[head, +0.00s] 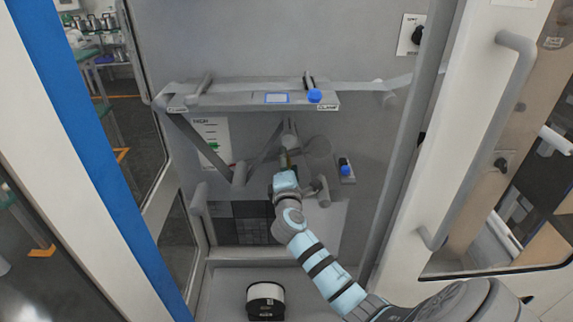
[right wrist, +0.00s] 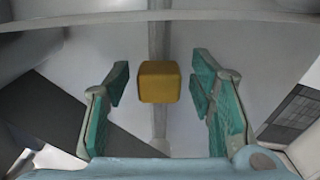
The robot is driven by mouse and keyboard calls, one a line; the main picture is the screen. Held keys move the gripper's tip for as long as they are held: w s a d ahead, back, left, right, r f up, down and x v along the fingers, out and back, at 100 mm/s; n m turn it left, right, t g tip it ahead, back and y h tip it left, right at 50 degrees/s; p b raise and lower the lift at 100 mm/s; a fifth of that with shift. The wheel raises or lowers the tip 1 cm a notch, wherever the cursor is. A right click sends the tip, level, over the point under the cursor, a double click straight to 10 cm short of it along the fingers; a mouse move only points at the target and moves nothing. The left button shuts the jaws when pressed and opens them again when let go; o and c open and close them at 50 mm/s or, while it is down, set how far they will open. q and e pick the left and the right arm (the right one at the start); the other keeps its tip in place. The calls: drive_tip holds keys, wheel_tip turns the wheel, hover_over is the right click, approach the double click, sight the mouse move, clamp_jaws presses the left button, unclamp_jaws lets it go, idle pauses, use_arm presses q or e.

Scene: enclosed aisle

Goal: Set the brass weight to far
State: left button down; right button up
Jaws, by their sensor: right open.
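The brass weight (right wrist: 159,82) is a yellow-brown block in the upper middle of the right wrist view. It sits in front of a grey vertical bar (right wrist: 157,35); whether it is mounted on that bar I cannot tell. My right gripper (right wrist: 159,88) is open. Its teal fingers stand on either side of the block with a gap on both sides. In the head view my right gripper (head: 286,168) reaches under the grey shelf, and its fingers and the weight are mostly hidden there. My left gripper is not in view.
A grey shelf (head: 235,97) with a blue knob (head: 314,95) and a small screen (head: 277,98) spans above my gripper. Another blue knob (head: 345,170) is to its right. A black-and-white device (head: 265,301) stands below. White door frames close in both sides.

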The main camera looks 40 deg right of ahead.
sight(269, 162)
drive_tip(key=shift+w+d, duration=0.2)
drive_tip(key=shift+c, duration=0.6)
clamp_jaws()
drive_tip(key=w+a+b, duration=0.1)
drive_tip(key=a, duration=0.1)
drive_tip(key=w+a+f+b, duration=0.1)
drive_tip(key=w+a, duration=0.1)
drive_tip(key=shift+f, duration=0.2)
